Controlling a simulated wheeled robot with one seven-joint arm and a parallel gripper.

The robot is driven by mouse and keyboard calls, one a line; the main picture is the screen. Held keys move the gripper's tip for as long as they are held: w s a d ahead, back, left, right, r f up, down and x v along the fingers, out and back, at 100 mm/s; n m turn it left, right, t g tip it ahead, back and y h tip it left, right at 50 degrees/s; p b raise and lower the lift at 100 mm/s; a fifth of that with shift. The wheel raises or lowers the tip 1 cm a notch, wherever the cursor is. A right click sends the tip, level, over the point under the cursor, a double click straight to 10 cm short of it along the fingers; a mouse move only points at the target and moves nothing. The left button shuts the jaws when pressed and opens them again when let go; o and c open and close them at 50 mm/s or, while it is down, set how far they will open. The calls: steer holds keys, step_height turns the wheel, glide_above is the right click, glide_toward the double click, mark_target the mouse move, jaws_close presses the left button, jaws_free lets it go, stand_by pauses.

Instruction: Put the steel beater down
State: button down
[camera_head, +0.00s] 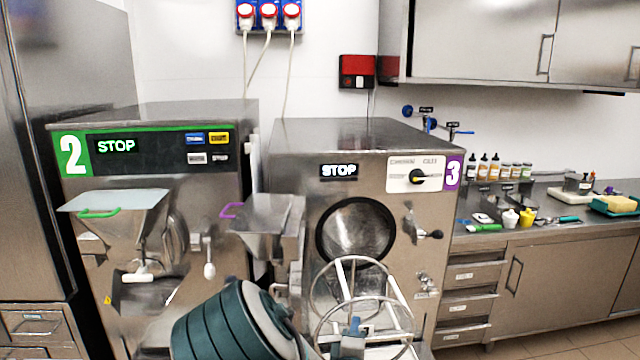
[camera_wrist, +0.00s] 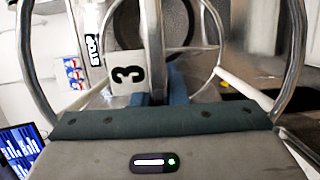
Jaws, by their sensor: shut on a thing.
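The steel beater (camera_head: 343,280) is an open frame of steel rings and bars with pale scraper strips. It is in front of machine 3 (camera_head: 290,170), below and before its dark round opening (camera_head: 355,230). My gripper (camera_head: 353,335), with blue fingers, is shut on the beater near its middle and holds it. In the wrist view, the beater's steel hoops (camera_wrist: 297,60) rise on both sides of the blue fingers (camera_wrist: 160,88). The exact contact is partly hidden by my dark green wrist edge.
Machine 2 (camera_head: 90,240) stands on the left with a steel hopper. On the right, a steel counter (camera_head: 545,236) carries bottles (camera_head: 483,168), small tubs, a green-handled tool (camera_head: 484,228) and a teal tray (camera_head: 612,212). Its front part has some bare room. Drawers (camera_head: 470,305) are below.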

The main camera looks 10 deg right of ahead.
steer(key=w+d+r+n+y, duration=0.1)
steer(key=d+r+n+y, duration=0.2)
steer(key=r, duration=1.5)
steer(key=w+d+r+n+g+y, duration=0.1)
steer(key=d+r+y, duration=0.4)
steer(key=r, duration=1.3)
steer(key=w+d+r+n+y, duration=0.3)
steer(key=d+r+n+y, duration=0.1)
steer(key=r, duration=1.4)
steer(key=shift+w+r+n+g+y, duration=0.15)
steer(key=shift+r+n+g+y, duration=0.15)
steer(key=shift+n+y, duration=0.45)
